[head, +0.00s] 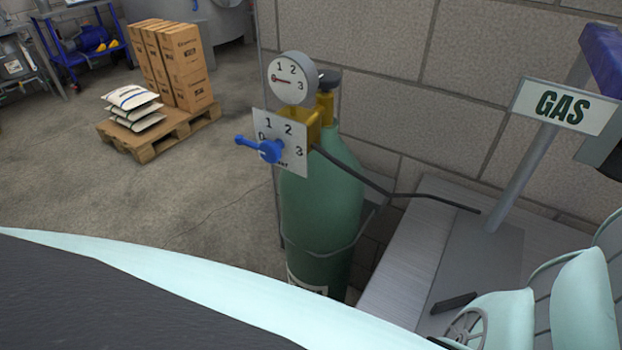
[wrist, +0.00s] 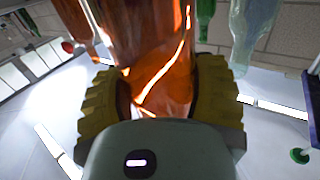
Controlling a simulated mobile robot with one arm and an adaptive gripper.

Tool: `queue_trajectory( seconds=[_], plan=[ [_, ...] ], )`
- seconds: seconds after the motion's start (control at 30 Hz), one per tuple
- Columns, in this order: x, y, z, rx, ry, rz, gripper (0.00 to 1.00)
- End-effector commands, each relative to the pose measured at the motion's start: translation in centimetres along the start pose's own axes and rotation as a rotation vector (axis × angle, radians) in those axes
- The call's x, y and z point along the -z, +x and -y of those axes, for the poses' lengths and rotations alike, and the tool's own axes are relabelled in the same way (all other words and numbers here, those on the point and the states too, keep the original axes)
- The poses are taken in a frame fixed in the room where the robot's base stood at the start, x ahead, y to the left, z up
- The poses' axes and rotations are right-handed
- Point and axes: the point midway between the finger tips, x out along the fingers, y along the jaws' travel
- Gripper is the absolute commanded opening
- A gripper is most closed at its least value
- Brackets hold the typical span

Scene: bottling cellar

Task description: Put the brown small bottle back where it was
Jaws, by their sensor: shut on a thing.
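The brown small bottle (wrist: 150,50) fills the middle of the wrist view, close to the camera. It is glossy, see-through orange-brown glass. My gripper (wrist: 160,90) is shut on it, with one yellow ribbed finger pressed to each side. The bottle's ends are outside the picture, so its full height and tilt cannot be told. In the head view neither the bottle nor my gripper shows.
In the wrist view a green bottle (wrist: 205,15) and a clear bottle (wrist: 250,30) are at the upper right. The head view shows a green gas cylinder (head: 320,210) with a gauge (head: 292,78), a GAS sign (head: 562,107) and a pallet (head: 160,135) with boxes.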

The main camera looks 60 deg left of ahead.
Motion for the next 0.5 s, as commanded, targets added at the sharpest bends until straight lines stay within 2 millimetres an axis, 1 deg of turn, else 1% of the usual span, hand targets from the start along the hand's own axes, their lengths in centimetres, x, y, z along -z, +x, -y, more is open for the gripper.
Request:
queue_trajectory(
  seconds=[0.07, 0.17, 0.27, 0.5],
  plan=[
    [0.2, 0.1, 0.0, -0.001, 0.0, -0.004, 0.17],
    [0.1, 0.9, 0.0, 0.0, 0.0, -0.007, 0.17],
    [0.0, 2.8, 0.1, 0.004, -0.001, -0.01, 0.17],
    [-0.5, 8.6, 0.1, 0.009, 0.0, -0.011, 0.17]
  ],
)
